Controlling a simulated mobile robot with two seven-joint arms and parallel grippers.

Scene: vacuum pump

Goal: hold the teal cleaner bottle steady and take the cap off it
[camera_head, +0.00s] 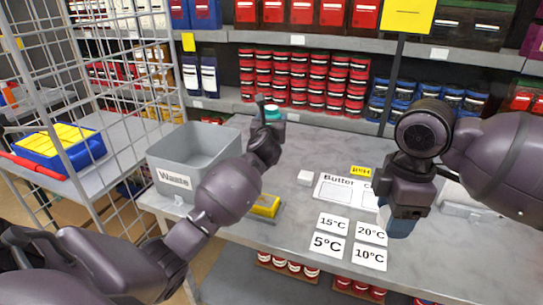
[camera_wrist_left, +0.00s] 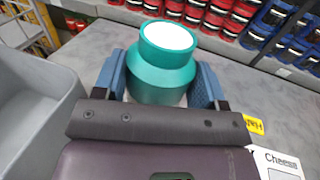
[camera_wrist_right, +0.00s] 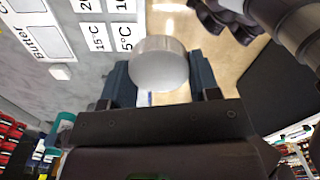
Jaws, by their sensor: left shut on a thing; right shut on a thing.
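The teal cleaner bottle (camera_wrist_left: 163,78) is upright between the fingers of my left gripper (camera_wrist_left: 163,85), which is shut on it. Its round top face is white; I cannot tell whether this is an opening or a cover. In the head view the bottle (camera_head: 273,113) is behind my left gripper (camera_head: 265,122), near the back of the table. My right gripper (camera_head: 400,220) is well to the right and nearer, over the table's front part. In the right wrist view it is shut on a pale grey-white round piece (camera_wrist_right: 158,65), which looks like a cap.
A grey Waste bin (camera_head: 175,180) stands left of my left forearm. Temperature cards (camera_head: 348,240) and a Butter card (camera_head: 338,188) lie on the grey table (camera_head: 300,150). A small white block (camera_head: 305,177) lies in the middle. Shelves with red and blue containers line the back.

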